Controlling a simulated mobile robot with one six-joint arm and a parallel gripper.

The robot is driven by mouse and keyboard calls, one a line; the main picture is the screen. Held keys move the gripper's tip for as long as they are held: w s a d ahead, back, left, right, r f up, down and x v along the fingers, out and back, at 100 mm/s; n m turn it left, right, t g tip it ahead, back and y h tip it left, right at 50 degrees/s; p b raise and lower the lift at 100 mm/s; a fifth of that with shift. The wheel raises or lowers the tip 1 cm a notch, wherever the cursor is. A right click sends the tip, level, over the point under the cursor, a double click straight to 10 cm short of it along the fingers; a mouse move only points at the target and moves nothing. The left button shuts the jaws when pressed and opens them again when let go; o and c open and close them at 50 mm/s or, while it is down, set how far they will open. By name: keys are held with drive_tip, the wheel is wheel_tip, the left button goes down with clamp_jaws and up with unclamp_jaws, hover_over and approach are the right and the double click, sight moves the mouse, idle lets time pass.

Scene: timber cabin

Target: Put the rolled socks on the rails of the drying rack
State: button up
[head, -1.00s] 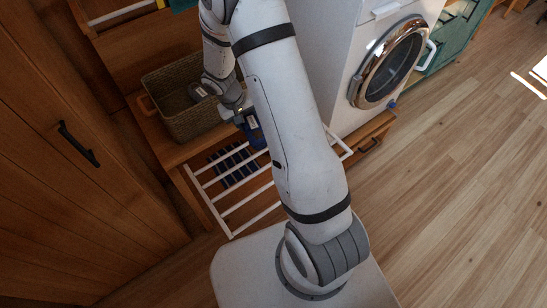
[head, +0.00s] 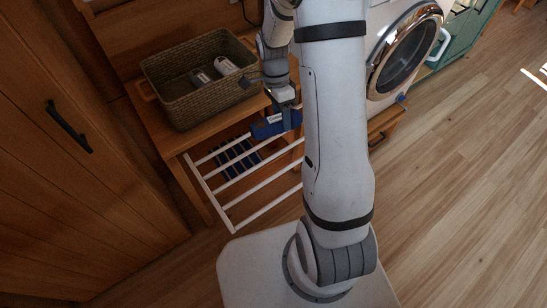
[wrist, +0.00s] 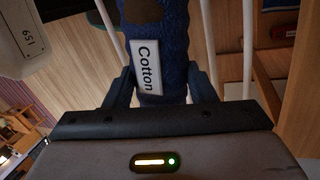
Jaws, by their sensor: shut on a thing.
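My gripper (head: 286,112) is shut on a dark blue rolled sock (head: 268,128) with a white label. In the wrist view the sock (wrist: 165,30) sits between both fingers, and its label reads "Cotton". The drying rack (head: 247,194) has white rails and stands in front of the wooden bench. The sock is at the rack's far end, over or close to the far rails; I cannot tell whether it touches them. White rails (wrist: 247,50) show on either side of the sock in the wrist view. Two pale rolled socks (head: 225,66) lie in the wicker basket (head: 185,108).
The basket stands on the wooden bench (head: 184,144), behind the rack. Something dark blue and striped (head: 230,165) shows below the rails. A white washing machine (head: 378,85) is at the right, and a wooden door (head: 60,200) at the left. The nearer rails look bare.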

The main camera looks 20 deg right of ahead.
sight(281, 132)
drive_tip(key=m, duration=0.2)
drive_tip(key=s+m+y+b, duration=0.1)
drive_tip(key=m, duration=0.2)
drive_tip(key=s+m+y+b, duration=0.1)
drive_tip(key=m, duration=0.1)
drive_tip(key=shift+s+d+f+t, duration=0.1)
drive_tip(key=shift+f+t, duration=0.15)
drive_tip(key=shift+t, duration=0.05)
drive_tip(key=m, duration=0.2)
drive_tip(key=m+y+b, duration=0.1)
drive_tip(key=s+m+t+b, duration=0.1)
drive_tip(key=m, duration=0.1)
drive_tip(key=shift+a+r+m, duration=0.25)
drive_tip(key=shift+m, duration=0.05)
drive_tip(key=shift+s+a+r+m+t+y+b, duration=0.1)
drive_tip(key=shift+m+t+y+b, duration=0.1)
drive_tip(key=shift+m, duration=0.4)
drive_tip(key=shift+s+a+r+m+t+y+b, duration=0.1)
drive_tip(key=shift+m+t+y, duration=0.1)
drive_tip(key=shift+m, duration=0.4)
drive_tip(key=shift+f+m, duration=0.2)
drive_tip(key=shift+m, duration=0.1)
wheel_tip(281, 132, down, 9)
drive_tip(key=b, duration=0.1)
drive_tip(key=shift+f, duration=0.2)
drive_tip(key=o, duration=1)
drive_tip(key=shift+f, duration=0.1)
